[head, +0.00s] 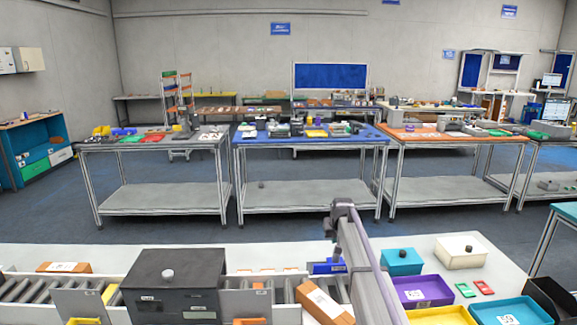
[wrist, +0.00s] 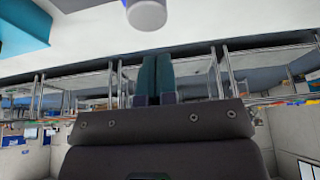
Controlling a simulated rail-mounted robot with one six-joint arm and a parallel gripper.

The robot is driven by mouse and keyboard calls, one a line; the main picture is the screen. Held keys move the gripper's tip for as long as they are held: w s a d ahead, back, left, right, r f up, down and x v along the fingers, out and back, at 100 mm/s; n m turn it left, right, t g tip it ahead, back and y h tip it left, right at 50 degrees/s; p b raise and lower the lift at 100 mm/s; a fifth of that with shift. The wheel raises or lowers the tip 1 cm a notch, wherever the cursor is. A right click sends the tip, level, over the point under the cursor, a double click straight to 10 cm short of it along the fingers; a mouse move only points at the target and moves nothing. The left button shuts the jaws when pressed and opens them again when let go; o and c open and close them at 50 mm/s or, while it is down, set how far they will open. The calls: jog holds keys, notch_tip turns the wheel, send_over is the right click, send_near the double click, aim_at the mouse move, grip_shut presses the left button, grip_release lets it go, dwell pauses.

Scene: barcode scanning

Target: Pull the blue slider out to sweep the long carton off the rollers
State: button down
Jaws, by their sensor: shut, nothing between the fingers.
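The blue slider (head: 328,267) is at the back edge of the rollers in the head view, left of my arm, which hides part of that area. A long brown carton (head: 322,303) with a white label lies at an angle on the rollers (head: 289,289) in front of it. A second brown carton (head: 64,267) lies at the far left. My gripper (wrist: 155,78) shows in the wrist view, its two teal fingers together and empty. I cannot make out the slider or either carton in the wrist view.
A dark box (head: 172,285) with a knob covers the middle of the rollers. Right of my arm stand a teal box (head: 401,262), a white box (head: 460,252), and purple (head: 422,291) and blue (head: 511,312) trays. Bare white table lies behind the rollers.

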jog(key=shift+f+b, duration=2.95)
jog(key=shift+b, duration=0.05)
jog(key=shift+s, duration=0.15)
